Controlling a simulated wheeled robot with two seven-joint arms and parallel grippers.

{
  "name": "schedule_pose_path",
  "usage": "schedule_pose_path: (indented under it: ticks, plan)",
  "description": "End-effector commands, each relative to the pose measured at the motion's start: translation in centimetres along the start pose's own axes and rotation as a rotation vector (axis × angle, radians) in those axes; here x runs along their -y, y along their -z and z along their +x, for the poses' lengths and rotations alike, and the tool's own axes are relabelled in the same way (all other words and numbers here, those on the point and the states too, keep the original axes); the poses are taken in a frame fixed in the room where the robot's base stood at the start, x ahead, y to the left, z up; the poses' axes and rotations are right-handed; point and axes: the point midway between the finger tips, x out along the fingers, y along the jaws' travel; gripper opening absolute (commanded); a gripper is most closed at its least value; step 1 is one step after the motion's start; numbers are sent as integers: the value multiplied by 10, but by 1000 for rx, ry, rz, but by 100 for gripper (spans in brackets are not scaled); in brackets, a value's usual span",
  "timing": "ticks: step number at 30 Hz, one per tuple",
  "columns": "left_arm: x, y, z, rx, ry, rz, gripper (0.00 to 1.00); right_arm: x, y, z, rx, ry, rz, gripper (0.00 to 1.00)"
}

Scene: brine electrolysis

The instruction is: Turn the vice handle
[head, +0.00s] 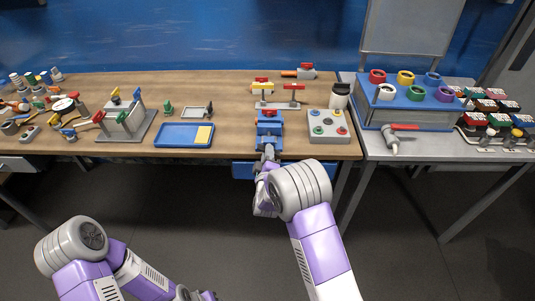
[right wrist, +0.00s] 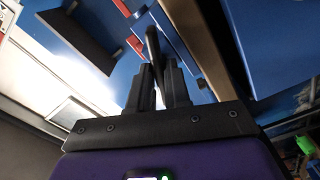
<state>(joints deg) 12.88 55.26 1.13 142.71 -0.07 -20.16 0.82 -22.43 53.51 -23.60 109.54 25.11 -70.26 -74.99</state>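The blue vice (head: 269,128) stands at the front edge of the wooden bench in the head view. My right gripper (head: 266,165) is at the vice's front, below the bench edge; my wrist hides much of it. In the right wrist view the two black fingers (right wrist: 161,75) are close together with a thin dark bar (right wrist: 152,42) between their tips. The bar looks like the vice handle, and the fingers appear closed on it. My left gripper (head: 203,295) is low at the bottom edge, mostly cut off, away from the bench.
A blue tray with a yellow part (head: 184,135) lies left of the vice. A grey box with coloured buttons (head: 328,126) stands to its right. A rack with red and yellow valve handles (head: 278,96) is behind it. The floor in front is clear.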

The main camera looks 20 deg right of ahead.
Motion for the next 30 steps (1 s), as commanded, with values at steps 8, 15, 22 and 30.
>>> schedule_pose_path:
  ticks: [8,15,22,30]
  plan:
    - [0,0,0,0,0,0,43,0,0,0,-1,0,1,36]
    - [-1,0,-2,0,0,0,43,0,1,-9,-1,3,0,36]
    - [-3,0,-7,0,0,0,43,0,1,-45,-1,4,-1,36]
    - [-4,0,-10,0,0,0,43,0,0,-74,-1,1,0,36]
